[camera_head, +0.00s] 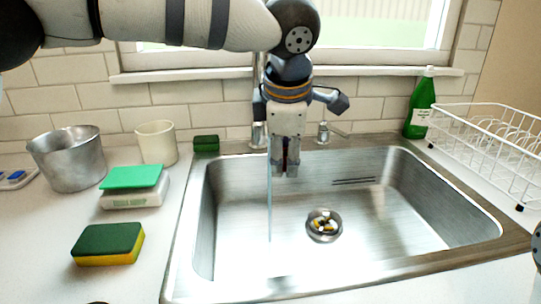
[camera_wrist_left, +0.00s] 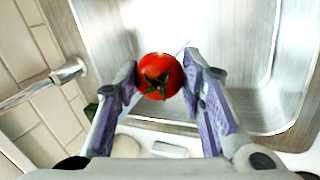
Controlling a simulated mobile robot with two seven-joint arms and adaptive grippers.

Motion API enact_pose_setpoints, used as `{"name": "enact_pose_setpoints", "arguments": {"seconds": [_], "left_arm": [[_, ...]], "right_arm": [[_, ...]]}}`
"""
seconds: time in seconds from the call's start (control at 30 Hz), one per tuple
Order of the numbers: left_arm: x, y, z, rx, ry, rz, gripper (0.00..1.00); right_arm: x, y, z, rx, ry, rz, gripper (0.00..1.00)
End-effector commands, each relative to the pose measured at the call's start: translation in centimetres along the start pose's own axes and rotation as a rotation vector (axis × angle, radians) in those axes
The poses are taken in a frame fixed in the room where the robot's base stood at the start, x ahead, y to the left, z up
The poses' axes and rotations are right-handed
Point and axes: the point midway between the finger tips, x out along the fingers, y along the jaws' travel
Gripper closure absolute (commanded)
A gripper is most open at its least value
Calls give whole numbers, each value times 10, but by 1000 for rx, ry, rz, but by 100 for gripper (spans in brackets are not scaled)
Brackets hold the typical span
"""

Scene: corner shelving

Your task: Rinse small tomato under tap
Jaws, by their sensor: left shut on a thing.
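My left gripper (camera_head: 285,168) points down over the back left part of the steel sink (camera_head: 480,222). In the left wrist view its two fingers (camera_wrist_left: 160,85) are shut on the small red tomato (camera_wrist_left: 160,76), with its green stem facing the camera. In the head view the fingers hide the tomato almost wholly. The tap (camera_head: 259,135) stands behind the gripper, mostly covered by it; its spout shows in the left wrist view (camera_wrist_left: 40,86). A thin water stream (camera_head: 269,210) falls into the sink beside the fingers. I cannot tell whether it touches the tomato.
Left of the sink are a metal pot (camera_head: 68,160), a cream cup (camera_head: 157,143) and sponges (camera_head: 108,244). A green bottle (camera_head: 421,103) and a white dish rack (camera_head: 490,145) stand at the right. The sink basin is empty except for bits in the drain (camera_head: 324,225).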

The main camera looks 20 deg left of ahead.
Motion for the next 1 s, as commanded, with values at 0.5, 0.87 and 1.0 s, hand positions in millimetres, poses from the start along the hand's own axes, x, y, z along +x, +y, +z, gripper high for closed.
{"name": "enact_pose_setpoints", "arguments": {"seconds": [0.5, 0.87, 1.0], "left_arm": [[-17, -38, 33, 1, -1, 1, 86], [-19, -43, 36, 0, 0, 1, 86], [-19, -43, 36, 0, 0, 1, 86]], "right_arm": [[-1, 0, 0, 0, 2, 0, 68], [-1, 0, 0, 0, 2, 0, 68], [-1, 0, 0, 0, 2, 0, 68]]}}
